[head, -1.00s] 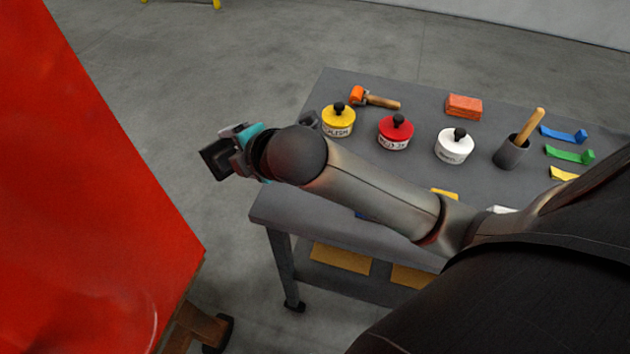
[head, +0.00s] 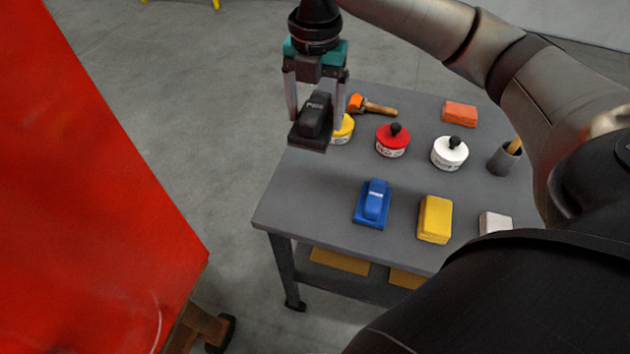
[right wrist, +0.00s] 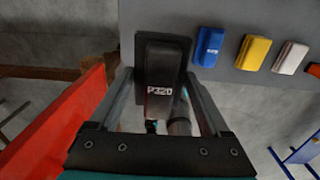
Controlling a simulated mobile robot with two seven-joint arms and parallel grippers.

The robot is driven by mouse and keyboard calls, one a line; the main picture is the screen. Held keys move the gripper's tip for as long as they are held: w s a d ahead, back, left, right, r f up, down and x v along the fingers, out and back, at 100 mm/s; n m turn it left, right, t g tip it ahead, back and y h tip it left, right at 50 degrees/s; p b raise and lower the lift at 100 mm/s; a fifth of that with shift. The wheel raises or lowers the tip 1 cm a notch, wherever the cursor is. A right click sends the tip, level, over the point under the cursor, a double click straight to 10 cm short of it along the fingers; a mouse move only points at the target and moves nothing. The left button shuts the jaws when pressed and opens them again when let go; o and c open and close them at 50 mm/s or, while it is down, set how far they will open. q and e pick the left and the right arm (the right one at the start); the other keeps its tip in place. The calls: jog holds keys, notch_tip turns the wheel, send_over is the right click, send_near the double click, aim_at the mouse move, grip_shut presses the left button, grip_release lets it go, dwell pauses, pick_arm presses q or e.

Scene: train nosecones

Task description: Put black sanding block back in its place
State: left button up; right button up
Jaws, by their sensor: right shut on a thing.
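The black sanding block (head: 312,122) is held by my right gripper (head: 314,105), whose two fingers close on its sides. In the head view the block hangs near the left edge of the grey table (head: 300,195) and hides part of the yellow-lidded tin (head: 343,130). In the right wrist view the block (right wrist: 160,65) sits between the fingers with "P320" on its face. A blue sanding block (head: 373,203) lies on the table near its front left, with bare table to its left. My left gripper is not in view.
Red (head: 392,142) and white (head: 449,153) tins, an orange brick (head: 460,113), an orange-headed tool (head: 372,105) and a dark cup (head: 503,158) stand farther back. A yellow block (head: 435,219) and a pale block (head: 494,222) lie in front. A large red body (head: 90,200) stands left.

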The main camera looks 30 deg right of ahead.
notch_tip(320, 180, down, 19)
jog(key=b, duration=0.3)
jog(key=shift+f, duration=0.2)
jog(key=o, duration=1)
notch_tip(320, 180, up, 12)
jog(key=shift+r+p, duration=0.1)
jog(key=shift+p, duration=0.85)
